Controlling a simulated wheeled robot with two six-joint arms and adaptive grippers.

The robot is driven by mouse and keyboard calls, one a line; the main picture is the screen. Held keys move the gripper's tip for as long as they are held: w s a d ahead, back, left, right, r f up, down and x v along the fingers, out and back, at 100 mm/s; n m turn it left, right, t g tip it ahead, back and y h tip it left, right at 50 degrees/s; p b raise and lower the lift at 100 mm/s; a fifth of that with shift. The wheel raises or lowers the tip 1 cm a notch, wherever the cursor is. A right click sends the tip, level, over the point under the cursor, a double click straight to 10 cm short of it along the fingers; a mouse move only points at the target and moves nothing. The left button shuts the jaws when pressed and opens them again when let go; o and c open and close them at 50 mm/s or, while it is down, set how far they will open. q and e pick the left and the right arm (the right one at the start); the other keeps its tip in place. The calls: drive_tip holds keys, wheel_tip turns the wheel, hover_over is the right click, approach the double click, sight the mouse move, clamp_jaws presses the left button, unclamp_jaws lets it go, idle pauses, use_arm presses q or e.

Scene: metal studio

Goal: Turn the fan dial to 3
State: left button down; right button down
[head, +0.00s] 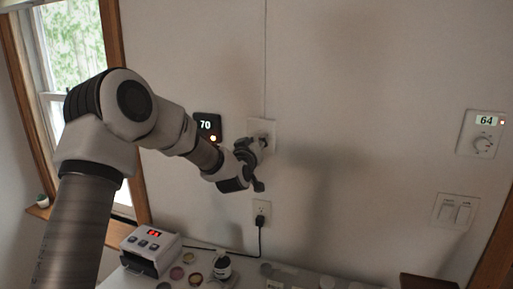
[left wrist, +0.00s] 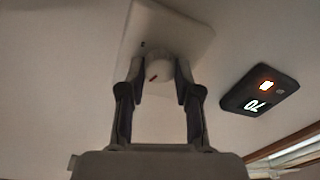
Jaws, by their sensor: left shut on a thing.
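The fan dial (left wrist: 158,71) is a round pale knob with a small dark reddish mark, on a white wall plate (left wrist: 175,28). In the head view the plate (head: 261,126) is on the wall left of centre, and my gripper hides most of the knob. My left gripper (head: 259,150) reaches it from the lower left. In the left wrist view its two dark fingers (left wrist: 159,75) are on either side of the knob, shut on it. I cannot read any numbers around the dial. My right gripper is in neither view.
A black display reading 70 (head: 207,126) is close left of the plate. A thermostat reading 64 (head: 483,133) and light switches (head: 456,211) are at the right. Below are an outlet (head: 262,209), a device with a red display (head: 150,249) and small items on a white surface.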

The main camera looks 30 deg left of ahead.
use_arm(q)
drive_tip(key=m+h+b, duration=0.1)
drive_tip(key=m+b, duration=0.1)
drive_tip(key=m, duration=0.8)
drive_tip(key=m+t+h+b, duration=0.1)
drive_tip(key=m+b, duration=0.1)
drive_tip(key=m, duration=0.8)
drive_tip(key=shift+f+m, duration=0.2)
drive_tip(key=shift+m, duration=0.1)
drive_tip(key=c, duration=0.8)
unclamp_jaws()
